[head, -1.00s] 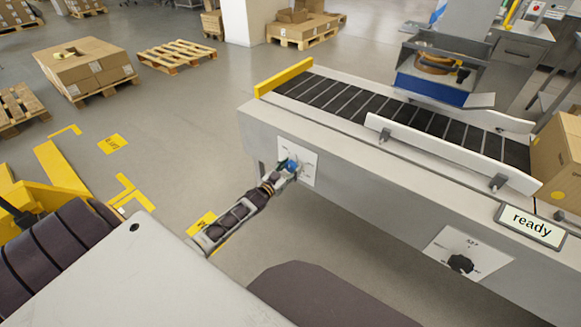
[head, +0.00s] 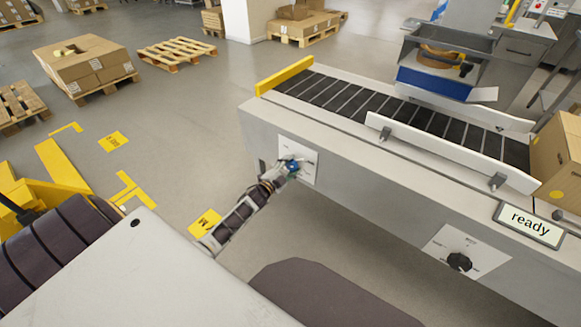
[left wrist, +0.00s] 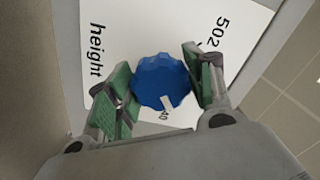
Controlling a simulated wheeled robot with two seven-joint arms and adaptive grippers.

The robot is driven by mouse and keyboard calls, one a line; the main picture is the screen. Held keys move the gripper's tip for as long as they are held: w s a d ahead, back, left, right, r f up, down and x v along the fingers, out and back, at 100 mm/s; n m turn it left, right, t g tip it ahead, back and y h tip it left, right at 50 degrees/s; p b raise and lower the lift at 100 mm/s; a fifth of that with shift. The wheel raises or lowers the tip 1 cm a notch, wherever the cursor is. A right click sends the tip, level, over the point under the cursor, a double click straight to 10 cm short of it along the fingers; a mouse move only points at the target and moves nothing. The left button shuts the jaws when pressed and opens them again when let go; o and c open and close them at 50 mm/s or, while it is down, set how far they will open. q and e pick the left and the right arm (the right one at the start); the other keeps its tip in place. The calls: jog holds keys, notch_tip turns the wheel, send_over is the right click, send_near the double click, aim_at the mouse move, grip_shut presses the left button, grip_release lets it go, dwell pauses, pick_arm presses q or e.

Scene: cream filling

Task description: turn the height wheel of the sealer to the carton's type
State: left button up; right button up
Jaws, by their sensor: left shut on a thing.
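The blue height wheel (left wrist: 161,80) sits on a white plate (left wrist: 240,45) marked "height", with "502" and a partly covered "40" legible in the left wrist view. A white pointer mark on the wheel points near the "40". In the head view the wheel (head: 291,166) is on the sealer's front face, left end. My left gripper (left wrist: 158,85) has its green-padded fingers on both sides of the wheel and is shut on it. The carton (head: 558,155) is brown and cut off at the right edge. My right gripper is not in view.
The sealer's conveyor (head: 350,105) has a yellow end stop (head: 285,76) and white side guides. A "ready" sign (head: 530,223) and a second plate with a black knob (head: 459,262) are at the right. Pallets (head: 177,54) stand behind on open floor.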

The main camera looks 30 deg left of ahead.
pick_arm(q)
jog(key=m, duration=0.3)
jog(key=shift+m+b, duration=0.3)
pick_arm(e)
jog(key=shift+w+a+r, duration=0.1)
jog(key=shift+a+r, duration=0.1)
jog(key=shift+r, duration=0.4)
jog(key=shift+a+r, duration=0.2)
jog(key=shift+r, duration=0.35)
pick_arm(q)
jog(key=o, duration=1)
jog(key=shift+o, duration=0.2)
jog(key=shift+s, duration=0.35)
jog(key=s, duration=1.1)
jog(key=shift+s+a, duration=0.15)
jog(key=shift+a, duration=0.3)
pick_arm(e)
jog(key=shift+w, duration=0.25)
